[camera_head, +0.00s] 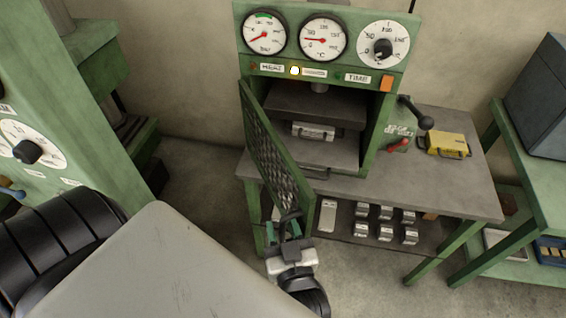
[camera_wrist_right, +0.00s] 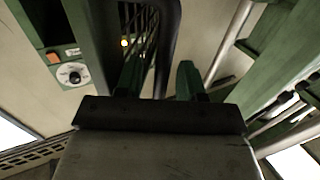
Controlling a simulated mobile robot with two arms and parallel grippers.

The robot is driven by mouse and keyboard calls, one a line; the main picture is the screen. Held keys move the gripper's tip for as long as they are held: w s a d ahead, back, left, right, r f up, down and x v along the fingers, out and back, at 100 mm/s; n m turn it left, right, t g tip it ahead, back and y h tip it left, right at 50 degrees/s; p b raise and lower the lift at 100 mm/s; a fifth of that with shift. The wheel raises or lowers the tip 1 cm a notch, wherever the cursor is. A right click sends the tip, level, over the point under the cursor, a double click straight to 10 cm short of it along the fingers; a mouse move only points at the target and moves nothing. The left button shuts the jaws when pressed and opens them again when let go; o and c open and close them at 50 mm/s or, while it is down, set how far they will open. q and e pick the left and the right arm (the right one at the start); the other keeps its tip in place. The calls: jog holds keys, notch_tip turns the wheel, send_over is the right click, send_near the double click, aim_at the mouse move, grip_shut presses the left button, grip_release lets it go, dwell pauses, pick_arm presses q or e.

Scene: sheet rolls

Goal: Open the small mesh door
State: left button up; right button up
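The small mesh door (camera_head: 275,150) on the green press stands swung open, its free edge toward me. The chamber behind it shows. A dark handle (camera_head: 291,215) sits low on its free edge. My right gripper (camera_head: 285,232) is at this handle. In the right wrist view, the two green fingers (camera_wrist_right: 159,75) stand apart, with the dark handle bar (camera_wrist_right: 168,35) running between them. I cannot tell whether they touch it. The mesh also shows there behind the left finger. My left gripper is not in view.
A metal block (camera_head: 313,131) sits in the press chamber. A yellow case (camera_head: 446,145) and a black-knobbed lever (camera_head: 415,112) are at the right of the bench (camera_head: 465,190). Several metal blocks lie on the shelf below. Green machinery (camera_head: 35,130) stands at left.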

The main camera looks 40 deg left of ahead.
jog(key=shift+s+d+f, duration=0.15)
jog(key=shift+s+d, duration=0.15)
jog(key=shift+d, duration=0.15)
jog(key=b+v, duration=0.2)
jog(key=v, duration=0.7)
jog(key=shift+s+d, duration=0.25)
jog(key=shift+c, duration=0.3)
